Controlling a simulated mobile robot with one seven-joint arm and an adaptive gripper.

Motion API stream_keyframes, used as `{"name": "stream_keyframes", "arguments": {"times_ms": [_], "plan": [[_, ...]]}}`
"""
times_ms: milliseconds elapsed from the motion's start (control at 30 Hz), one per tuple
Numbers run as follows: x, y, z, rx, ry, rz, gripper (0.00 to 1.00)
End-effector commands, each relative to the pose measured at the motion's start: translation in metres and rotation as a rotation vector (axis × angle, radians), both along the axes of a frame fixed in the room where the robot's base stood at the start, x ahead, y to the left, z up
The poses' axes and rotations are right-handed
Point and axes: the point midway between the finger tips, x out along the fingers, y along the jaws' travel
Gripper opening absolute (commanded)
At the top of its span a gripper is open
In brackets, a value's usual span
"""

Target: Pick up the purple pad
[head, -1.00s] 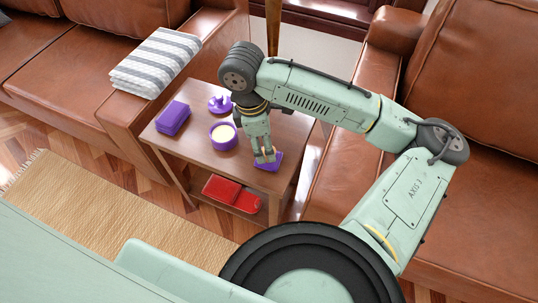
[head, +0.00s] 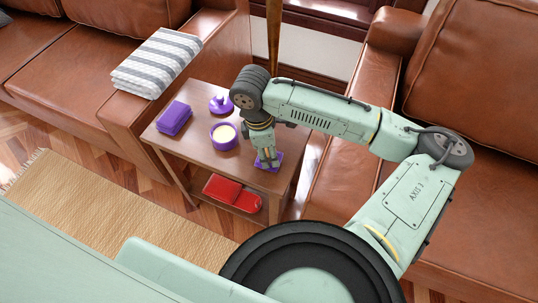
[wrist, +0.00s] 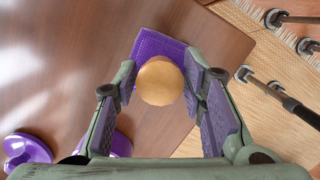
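The purple pad (head: 279,157) is a flat square near the front right corner of the wooden side table (head: 205,158). In the wrist view, the pad (wrist: 151,45) lies under a round tan knob-like piece (wrist: 160,81); I cannot tell whether the two are joined. My gripper (head: 267,162) points down over the pad in the head view and hides part of it. In the wrist view my gripper (wrist: 163,78) is open, with one finger on each side of the tan piece. A gap shows on the left; contact on the right is unclear.
The bowl is left of my gripper. A red item (head: 223,188) lies on the lower shelf. Leather sofas (head: 357,110) flank the table.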

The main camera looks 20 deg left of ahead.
Motion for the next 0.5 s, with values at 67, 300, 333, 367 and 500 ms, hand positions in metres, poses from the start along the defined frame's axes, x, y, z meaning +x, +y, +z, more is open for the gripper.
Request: {"name": "stream_keyframes", "arguments": {"times_ms": [67,300,333,367,500], "plan": [[0.0000,0.0000,0.0001,0.000,0.000,0.000,0.30],[0.0001,0.0000,0.0000,0.000,0.000,0.000,0.14],[0.0001,0.0000,0.0000,0.000,0.000,0.000,0.12],[0.0001,0.0000,0.0000,0.000,0.000,0.000,0.10],[0.0001,-0.0001,-0.0001,0.000,0.000,0.000,0.05]]}}
